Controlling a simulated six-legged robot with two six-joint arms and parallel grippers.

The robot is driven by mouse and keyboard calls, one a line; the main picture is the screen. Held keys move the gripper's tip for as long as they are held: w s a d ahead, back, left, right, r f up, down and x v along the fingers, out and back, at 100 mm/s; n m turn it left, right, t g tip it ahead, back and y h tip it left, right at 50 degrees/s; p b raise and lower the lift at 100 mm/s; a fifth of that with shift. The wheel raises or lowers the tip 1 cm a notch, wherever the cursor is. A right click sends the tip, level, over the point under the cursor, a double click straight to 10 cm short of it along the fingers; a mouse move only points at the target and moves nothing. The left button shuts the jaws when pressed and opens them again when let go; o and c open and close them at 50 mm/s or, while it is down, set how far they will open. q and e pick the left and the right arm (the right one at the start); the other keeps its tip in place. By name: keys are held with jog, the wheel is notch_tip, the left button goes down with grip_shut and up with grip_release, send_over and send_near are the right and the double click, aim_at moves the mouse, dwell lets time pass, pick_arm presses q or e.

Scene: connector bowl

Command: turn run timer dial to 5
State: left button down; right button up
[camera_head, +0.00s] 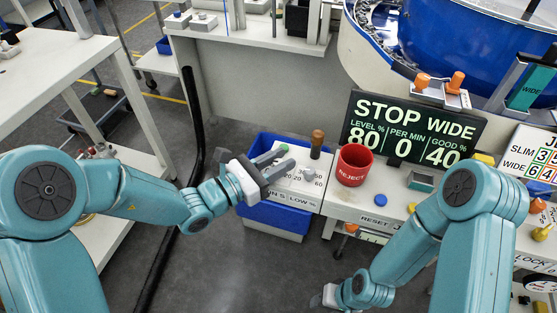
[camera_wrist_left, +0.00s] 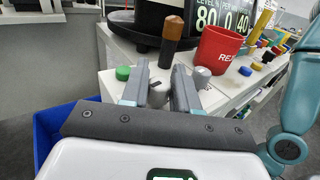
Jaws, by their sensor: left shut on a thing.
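The run timer dial is the grey knob (camera_wrist_left: 158,95) between my left gripper's fingers in the left wrist view. My left gripper (camera_head: 275,163) is shut on it, reaching over the white panel (camera_head: 309,201) marked "RUN S" and "LOW %". The fingers also show in the left wrist view (camera_wrist_left: 160,82). They hide most of this dial and its scale in the head view, so its setting cannot be read. A second grey knob (camera_head: 308,174) sits to the right, on the LOW % side. My right gripper (camera_head: 326,297) hangs low near the floor, partly cut off, its jaws unclear.
A green button (camera_head: 284,147) and brown-topped post (camera_head: 317,141) stand behind the dials. A red REJECT cup (camera_head: 353,165) is to their right. The display (camera_head: 410,130) reads STOP WIDE, 80, 0, 40. A blue bin (camera_head: 272,217) is below the panel.

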pick_arm(q)
jog(key=m+g+h+p, duration=0.1)
jog(key=m+g+h, duration=0.1)
jog(key=g, duration=0.1)
jog(key=shift+w+a+r+m+g+p, duration=0.1)
jog(key=shift+m+g+p, duration=0.2)
jog(key=shift+m+g, duration=0.1)
jog(key=m+g+h+p, duration=0.1)
jog(key=m+g, duration=0.1)
jog(key=g, duration=0.2)
jog(key=shift+m, duration=0.3)
jog(key=shift+m+g+p, duration=0.4)
jog(key=shift+m+g, duration=1.6)
jog(key=shift+g, duration=1.4)
jog(key=c, duration=1)
grip_release()
